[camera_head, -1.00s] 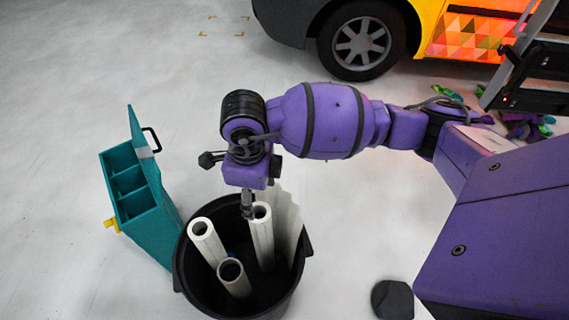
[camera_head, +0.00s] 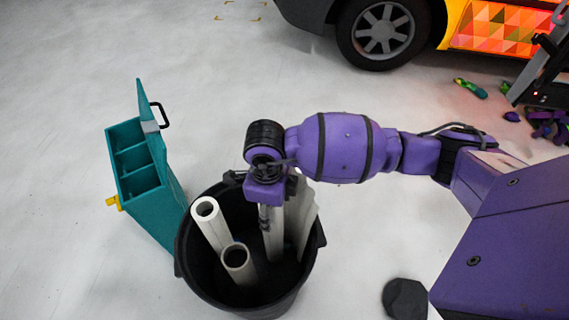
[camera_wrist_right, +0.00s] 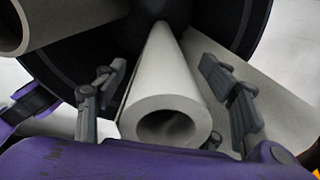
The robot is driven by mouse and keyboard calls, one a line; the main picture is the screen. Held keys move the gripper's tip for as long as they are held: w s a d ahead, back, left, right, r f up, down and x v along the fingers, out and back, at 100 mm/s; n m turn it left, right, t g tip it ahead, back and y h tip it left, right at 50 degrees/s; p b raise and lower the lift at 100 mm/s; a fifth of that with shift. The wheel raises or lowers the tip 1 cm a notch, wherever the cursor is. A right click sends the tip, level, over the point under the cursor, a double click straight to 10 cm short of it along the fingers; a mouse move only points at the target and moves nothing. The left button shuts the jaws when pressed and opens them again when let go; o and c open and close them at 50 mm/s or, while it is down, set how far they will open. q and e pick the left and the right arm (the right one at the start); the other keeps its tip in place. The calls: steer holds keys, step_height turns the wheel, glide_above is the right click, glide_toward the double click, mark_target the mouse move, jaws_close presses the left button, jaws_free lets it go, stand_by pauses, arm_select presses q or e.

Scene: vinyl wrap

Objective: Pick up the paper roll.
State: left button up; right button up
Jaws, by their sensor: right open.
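Several white paper rolls stand in a black bin. In the head view one roll (camera_head: 211,224) leans at the left, a shorter one (camera_head: 238,262) stands in front, and another (camera_head: 273,237) is under my right gripper (camera_head: 265,214). In the right wrist view that roll (camera_wrist_right: 165,95) lies between the two open fingers of my right gripper (camera_wrist_right: 165,100), its hollow end toward the camera. A gap shows on both sides of it. The gripper points down into the bin; its fingertips are partly hidden in the head view. My left gripper is not in view.
The black bin (camera_head: 191,267) has a raised rim around the rolls. A teal compartment box (camera_head: 140,183) with a yellow knob stands against its left side. A vehicle (camera_head: 381,30) is at the back, with purple and green scraps (camera_head: 547,126) at right. Floor at left is clear.

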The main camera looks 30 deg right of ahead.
steer(key=shift+f, duration=0.4)
steer(key=shift+w+r, duration=0.1)
jaws_close()
